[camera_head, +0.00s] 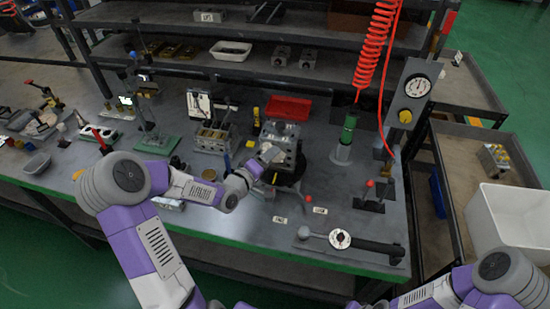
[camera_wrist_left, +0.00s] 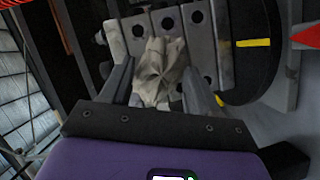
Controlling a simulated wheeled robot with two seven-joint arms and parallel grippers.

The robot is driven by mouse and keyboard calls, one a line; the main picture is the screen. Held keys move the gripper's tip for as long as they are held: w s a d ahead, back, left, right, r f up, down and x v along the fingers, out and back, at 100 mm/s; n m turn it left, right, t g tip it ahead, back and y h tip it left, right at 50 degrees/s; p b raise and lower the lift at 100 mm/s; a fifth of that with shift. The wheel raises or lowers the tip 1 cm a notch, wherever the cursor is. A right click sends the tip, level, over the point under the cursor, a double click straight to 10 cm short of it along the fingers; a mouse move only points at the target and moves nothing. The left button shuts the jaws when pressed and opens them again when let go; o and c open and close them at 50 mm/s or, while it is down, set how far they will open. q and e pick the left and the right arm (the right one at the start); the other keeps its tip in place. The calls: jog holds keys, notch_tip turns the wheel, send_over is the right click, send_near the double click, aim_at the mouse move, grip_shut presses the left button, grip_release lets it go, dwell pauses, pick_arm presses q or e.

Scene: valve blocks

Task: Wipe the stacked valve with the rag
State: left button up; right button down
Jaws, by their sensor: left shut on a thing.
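The stacked valve (camera_head: 281,131) is a grey metal block with round ports, on a dark round base (camera_head: 290,178) near the middle of the workbench. My left gripper (camera_head: 262,162) reaches in from the left, close to the front of the valve. In the left wrist view, my left gripper (camera_wrist_left: 160,90) is shut on a crumpled beige rag (camera_wrist_left: 160,68). The rag lies in front of the valve's face (camera_wrist_left: 197,40) and overlaps it; I cannot tell whether they touch. My right arm (camera_head: 485,285) shows at the lower right, but its gripper is out of view.
A red tray (camera_head: 288,108) stands behind the valve. A green air tool (camera_head: 347,132) hangs below a red coiled hose (camera_head: 375,45) to the right. A torque wrench (camera_head: 350,241) lies at the front right. A white bin (camera_head: 510,230) stands on the side cart.

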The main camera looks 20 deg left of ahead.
pick_arm(q)
jog(key=shift+a+r, duration=0.1)
jog(key=shift+a, duration=0.5)
jog(key=shift+y, duration=0.3)
jog(key=shift+s+d+p, duration=0.15)
jog(key=shift+s+d, duration=0.1)
jog(key=shift+s, duration=0.7)
jog(key=shift+s+d+p, duration=0.1)
jog(key=shift+s+d, duration=0.15)
jog(key=shift+s, duration=0.7)
jog(key=shift+s+d+p, duration=0.15)
jog(key=shift+s+d, duration=0.1)
jog(key=shift+s, duration=0.7)
jog(key=shift+s, duration=0.1)
jog(key=shift+s+d, duration=0.15)
jog(key=shift+s, duration=0.55)
jog(key=shift+s+d, duration=0.15)
jog(key=shift+s, duration=0.55)
